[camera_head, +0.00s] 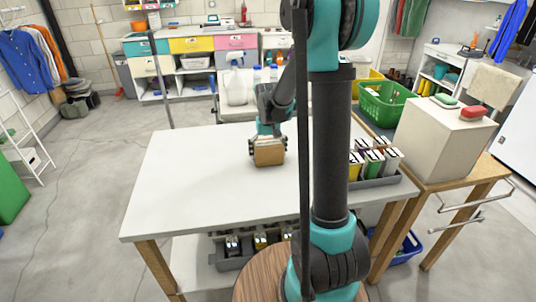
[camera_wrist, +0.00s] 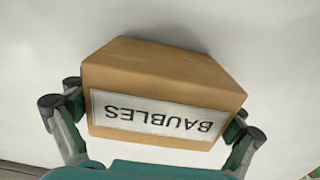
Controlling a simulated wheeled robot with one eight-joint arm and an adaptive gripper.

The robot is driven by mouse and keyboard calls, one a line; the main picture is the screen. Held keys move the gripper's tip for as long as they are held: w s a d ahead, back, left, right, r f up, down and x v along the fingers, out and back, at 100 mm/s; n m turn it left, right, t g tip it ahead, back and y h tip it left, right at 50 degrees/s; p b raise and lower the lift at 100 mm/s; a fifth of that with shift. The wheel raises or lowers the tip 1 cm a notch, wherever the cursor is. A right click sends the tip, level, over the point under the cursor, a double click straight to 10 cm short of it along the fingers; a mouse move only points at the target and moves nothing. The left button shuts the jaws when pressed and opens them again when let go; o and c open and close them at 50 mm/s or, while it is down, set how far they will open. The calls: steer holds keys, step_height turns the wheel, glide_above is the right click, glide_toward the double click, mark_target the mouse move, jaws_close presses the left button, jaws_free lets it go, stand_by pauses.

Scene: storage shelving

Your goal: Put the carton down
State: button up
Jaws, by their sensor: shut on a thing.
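The carton (camera_head: 269,153) is a small brown cardboard box at the end of my arm, over the middle of the white table top (camera_head: 200,180). In the wrist view the carton (camera_wrist: 165,75) fills the middle, with a white label reading "BAUBLES" upside down. My gripper (camera_head: 270,138) is shut on the carton, and in the wrist view its fingers (camera_wrist: 155,130) lie along the left and right sides. The carton's underside is hidden, so I cannot tell whether it touches the table.
A grey tray of small boxes (camera_head: 385,181) stands at the table's right. White jugs (camera_head: 236,88) stand behind the table. The table's left half is clear.

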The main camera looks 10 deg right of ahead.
steer(key=o, duration=1.1)
steer(key=shift+f, duration=0.1)
steer(key=shift+c, duration=0.2)
steer(key=shift+o, duration=0.3)
